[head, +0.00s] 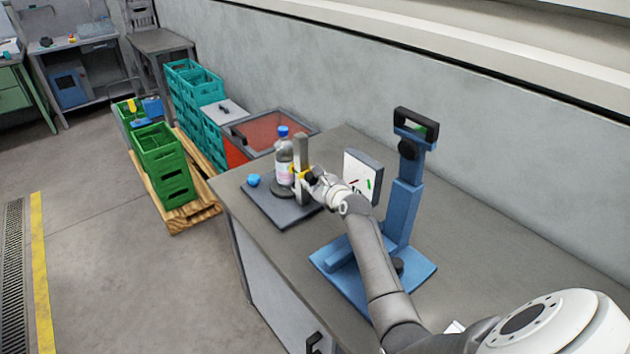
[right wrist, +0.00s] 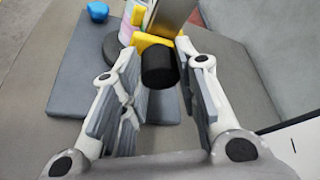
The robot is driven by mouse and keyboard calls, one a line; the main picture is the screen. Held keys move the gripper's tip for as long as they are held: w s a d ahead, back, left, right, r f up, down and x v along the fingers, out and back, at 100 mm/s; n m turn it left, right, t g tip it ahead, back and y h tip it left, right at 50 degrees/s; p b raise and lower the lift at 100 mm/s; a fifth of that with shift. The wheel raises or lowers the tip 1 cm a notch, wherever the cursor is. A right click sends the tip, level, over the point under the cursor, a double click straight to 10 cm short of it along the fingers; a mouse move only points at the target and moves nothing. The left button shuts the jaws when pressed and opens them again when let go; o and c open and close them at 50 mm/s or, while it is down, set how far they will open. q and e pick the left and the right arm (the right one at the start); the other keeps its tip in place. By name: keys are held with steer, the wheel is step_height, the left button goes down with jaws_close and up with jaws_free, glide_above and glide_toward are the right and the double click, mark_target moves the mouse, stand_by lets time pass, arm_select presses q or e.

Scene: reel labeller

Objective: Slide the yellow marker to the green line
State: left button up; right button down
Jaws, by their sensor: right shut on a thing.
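The yellow marker (head: 294,170) sits on an upright grey post (head: 303,152) beside a bottle. In the right wrist view, the yellow marker (right wrist: 148,41) has a black round knob (right wrist: 159,68) facing me. My right gripper (head: 315,178) is at this knob, and its fingers (right wrist: 158,85) are shut on it from both sides. A white panel (head: 353,168) to the right of the post bears short marks, among them a red one and a green line (head: 369,184). I cannot see a green line on the post itself. My left gripper is out of view.
The bottle (head: 284,145) stands on a dark round disc on a grey base plate (head: 262,207), near a blue knob (head: 254,180). A blue stand (head: 403,205) rises right of my arm. A red bin (head: 236,150) and green crates (head: 162,165) stand beyond the table.

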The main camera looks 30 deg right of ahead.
steer(key=shift+r, duration=0.15)
steer(key=c, duration=1.1)
jaws_free()
steer(key=v, duration=1.2)
